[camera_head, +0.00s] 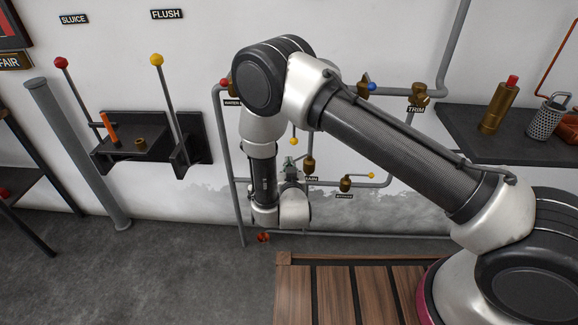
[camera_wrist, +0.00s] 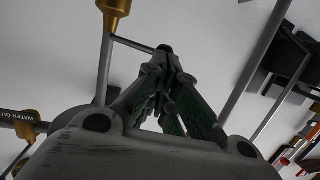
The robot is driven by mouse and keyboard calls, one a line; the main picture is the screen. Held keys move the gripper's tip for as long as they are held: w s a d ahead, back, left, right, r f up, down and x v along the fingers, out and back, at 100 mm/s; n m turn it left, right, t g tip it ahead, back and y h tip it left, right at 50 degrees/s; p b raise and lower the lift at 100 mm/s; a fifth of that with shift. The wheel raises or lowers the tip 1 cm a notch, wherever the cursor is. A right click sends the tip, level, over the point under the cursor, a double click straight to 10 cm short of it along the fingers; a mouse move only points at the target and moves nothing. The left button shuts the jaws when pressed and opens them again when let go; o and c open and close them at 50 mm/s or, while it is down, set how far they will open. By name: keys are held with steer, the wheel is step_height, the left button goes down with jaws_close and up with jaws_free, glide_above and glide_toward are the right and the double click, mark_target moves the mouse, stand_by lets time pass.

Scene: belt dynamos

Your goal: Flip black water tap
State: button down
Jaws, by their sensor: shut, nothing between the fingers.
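In the wrist view a brass valve body (camera_wrist: 116,12) is at the top, and a thin lever (camera_wrist: 133,44) runs from it to a dark tip beside my fingertips. I take this lever for the black tap's handle. My gripper (camera_wrist: 163,58) is shut, its green-lined fingers meeting at the lever's end; I cannot tell if they touch it. In the head view my gripper (camera_head: 290,162) points up close to the wall pipes, just left of a brass valve (camera_head: 310,165). No black tap handle can be made out there; my arm hides part of the pipes.
A yellow-knobbed tap (camera_head: 345,184) is low on the pipes to the right. A blue-knobbed tap (camera_head: 372,86) and a brass TRIM valve (camera_head: 418,95) are higher. Two tall levers rise by a dark bracket (camera_head: 130,150) at left. A shelf (camera_head: 462,135) is at right; the wooden deck (camera_head: 345,300) is below.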

steer(key=shift+w+a+m+h, duration=0.25)
steer(key=shift+a+m+h, duration=0.15)
steer(key=shift+h, duration=0.2)
steer(key=w+a+m+g+h, duration=0.1)
steer(key=w+a+m+h, duration=0.3)
steer(key=w+h, duration=0.2)
steer(key=shift+w+m, duration=0.4)
steer(key=shift+w, duration=0.15)
stand_by(0.6)
